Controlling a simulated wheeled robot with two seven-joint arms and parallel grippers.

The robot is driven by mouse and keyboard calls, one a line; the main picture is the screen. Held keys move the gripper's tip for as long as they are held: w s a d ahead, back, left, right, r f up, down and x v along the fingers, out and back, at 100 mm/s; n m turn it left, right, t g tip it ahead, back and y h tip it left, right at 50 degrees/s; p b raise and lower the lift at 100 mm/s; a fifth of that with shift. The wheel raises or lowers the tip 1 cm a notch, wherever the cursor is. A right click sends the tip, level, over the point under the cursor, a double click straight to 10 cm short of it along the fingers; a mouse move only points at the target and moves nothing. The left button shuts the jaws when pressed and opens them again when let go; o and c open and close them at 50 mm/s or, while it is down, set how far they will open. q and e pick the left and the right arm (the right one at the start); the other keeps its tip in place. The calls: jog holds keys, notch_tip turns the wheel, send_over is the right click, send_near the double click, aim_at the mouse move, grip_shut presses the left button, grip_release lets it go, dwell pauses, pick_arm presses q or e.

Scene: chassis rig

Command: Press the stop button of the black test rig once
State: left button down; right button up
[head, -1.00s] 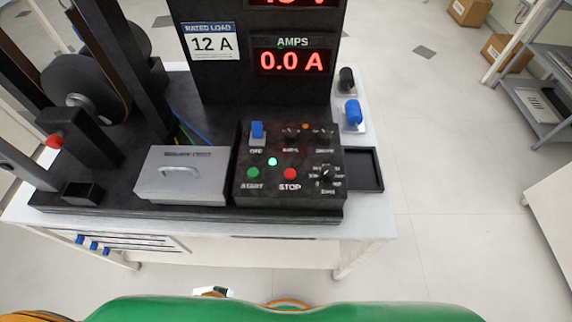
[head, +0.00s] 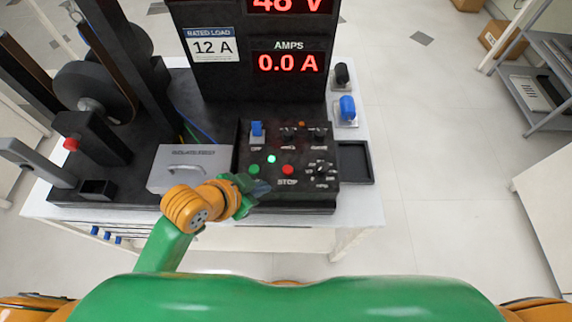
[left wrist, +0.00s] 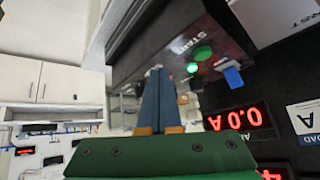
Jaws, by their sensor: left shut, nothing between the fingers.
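The black test rig's control box (head: 325,188) has a red STOP button (head: 288,169) with its label below. A green START button (head: 254,169) is to its left, and a lit green lamp (head: 272,158) is above them. My left gripper (head: 262,188) is shut and empty, just in front of the box's START side, left of and below the STOP button. It hides the START label in the head view. In the left wrist view the shut fingers (left wrist: 158,98) point towards the box, with the green button (left wrist: 203,53) visible and the red one not seen. My right gripper is not in view.
The displays read 0.0 A (head: 290,62) and about 48 V. A blue toggle (head: 257,128) and several knobs are on the box. A grey lidded case (head: 190,165) stands left of it, and a black tray (head: 355,162) right. A red knob (head: 71,144) is far left.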

pick_arm(q)
jog(key=w+d+r+m+h, duration=0.2)
jog(key=w+d+r+m, duration=0.2)
jog(key=w+r+m, duration=0.2)
notch_tip(320, 180, up, 2)
jog(key=m, duration=0.4)
jog(key=shift+w+d+r+g, duration=0.25)
jog(key=shift+w+d+g, duration=0.05)
jog(key=shift+w+g, duration=0.1)
jog(key=shift+f, duration=0.1)
jog(key=b, duration=0.9)
send_over(283, 172)
notch_tip(283, 172, down, 8)
jog(key=shift+f, duration=0.3)
jog(key=shift+f, duration=0.15)
dwell(0.4)
jog(key=shift+f, duration=0.25)
